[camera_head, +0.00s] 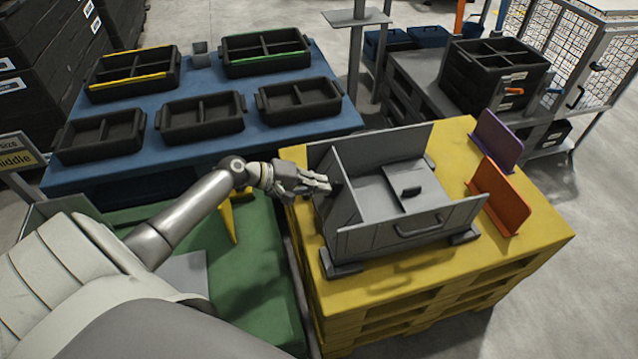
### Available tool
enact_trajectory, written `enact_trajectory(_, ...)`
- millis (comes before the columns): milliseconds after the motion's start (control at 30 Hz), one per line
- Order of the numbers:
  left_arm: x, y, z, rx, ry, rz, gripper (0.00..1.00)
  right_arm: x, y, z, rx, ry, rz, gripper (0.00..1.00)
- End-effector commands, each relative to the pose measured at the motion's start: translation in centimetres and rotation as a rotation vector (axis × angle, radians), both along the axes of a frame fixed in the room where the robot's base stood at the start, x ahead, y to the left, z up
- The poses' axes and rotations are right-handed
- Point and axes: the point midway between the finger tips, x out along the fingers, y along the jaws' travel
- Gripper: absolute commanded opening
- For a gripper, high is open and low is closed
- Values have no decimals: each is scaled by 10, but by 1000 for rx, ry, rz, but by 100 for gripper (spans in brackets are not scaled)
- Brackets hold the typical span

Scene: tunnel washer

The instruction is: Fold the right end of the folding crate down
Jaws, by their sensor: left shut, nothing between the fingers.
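The grey folding crate (412,229) stands on a yellow pallet. Its back wall (385,148) and its front wall with a handle are up. Its left end (345,187) also stands up, slightly tilted. No upright wall shows at the right end; a flat grey panel (425,178) with a dark handle (411,191) lies inside on that side. My left gripper (328,186) is shut and empty, at the outer side of the left end; I cannot tell whether it touches. My right gripper is not in view.
A purple divider (498,140) and an orange divider (500,197) stand on the yellow pallet (540,232) right of the crate. A blue table (215,146) with several black trays is behind left. A green surface (255,290) lies under my left arm.

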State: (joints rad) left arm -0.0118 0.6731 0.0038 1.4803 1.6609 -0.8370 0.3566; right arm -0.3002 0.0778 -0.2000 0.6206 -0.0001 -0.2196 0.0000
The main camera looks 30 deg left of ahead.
Motion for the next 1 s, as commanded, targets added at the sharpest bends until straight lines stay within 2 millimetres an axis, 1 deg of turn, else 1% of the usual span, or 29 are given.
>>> enact_trajectory(267, 0, 0, 1, 1, 2, 0, 0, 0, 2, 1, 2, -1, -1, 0)
enact_trajectory(467, 4, -3, 5, 23, 24, -2, 0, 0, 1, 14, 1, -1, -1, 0)
enact_trajectory(667, 13, -11, 10, 80, 89, -2, 0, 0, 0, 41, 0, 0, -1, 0)
enact_trajectory(800, 22, -19, 11, 135, 154, -3, 0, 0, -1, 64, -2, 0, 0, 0)
enact_trajectory(1000, 35, -31, 5, 232, 266, -3, 0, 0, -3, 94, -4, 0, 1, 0)
